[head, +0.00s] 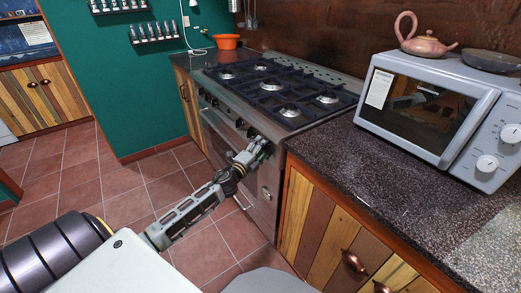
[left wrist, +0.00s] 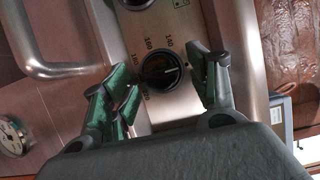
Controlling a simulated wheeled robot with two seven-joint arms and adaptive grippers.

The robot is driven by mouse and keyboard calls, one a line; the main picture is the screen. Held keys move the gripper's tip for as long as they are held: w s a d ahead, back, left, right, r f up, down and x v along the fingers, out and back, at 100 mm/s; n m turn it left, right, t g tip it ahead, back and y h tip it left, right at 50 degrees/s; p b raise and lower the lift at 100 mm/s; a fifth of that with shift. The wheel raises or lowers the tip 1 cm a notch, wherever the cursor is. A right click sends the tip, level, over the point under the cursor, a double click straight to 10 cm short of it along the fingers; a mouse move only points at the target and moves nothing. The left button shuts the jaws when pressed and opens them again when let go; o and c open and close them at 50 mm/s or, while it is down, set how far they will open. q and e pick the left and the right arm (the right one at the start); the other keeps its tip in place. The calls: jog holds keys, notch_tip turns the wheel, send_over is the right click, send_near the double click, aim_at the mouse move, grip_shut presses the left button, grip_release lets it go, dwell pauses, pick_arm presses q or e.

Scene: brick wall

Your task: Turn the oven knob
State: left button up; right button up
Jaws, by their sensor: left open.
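The oven (head: 230,114) stands in the counter run, with several dark knobs along its steel front panel. My left gripper (head: 262,150) reaches to the right part of that front. In the left wrist view, a round black oven knob (left wrist: 160,71) with a white pointer line sits on a steel plate marked with temperature numbers. The green-padded fingers of my left gripper (left wrist: 168,84) are open, one on each side of the knob. I cannot tell whether either finger touches it. In the head view my gripper hides this knob. My right gripper is not in view.
The oven's bar handle (left wrist: 60,68) is near the left finger. A gas hob (head: 282,90) tops the oven. A microwave (head: 428,105) stands on the dark counter (head: 360,180) at right, with a teapot (head: 427,45) on it. Tiled floor lies open at left.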

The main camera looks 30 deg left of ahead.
pick_arm(q)
jog(key=shift+s+f, duration=0.1)
jog(key=shift+s, duration=0.15)
jog(key=s, duration=0.7)
jog(key=shift+s, duration=0.25)
dwell(0.7)
dwell(0.7)
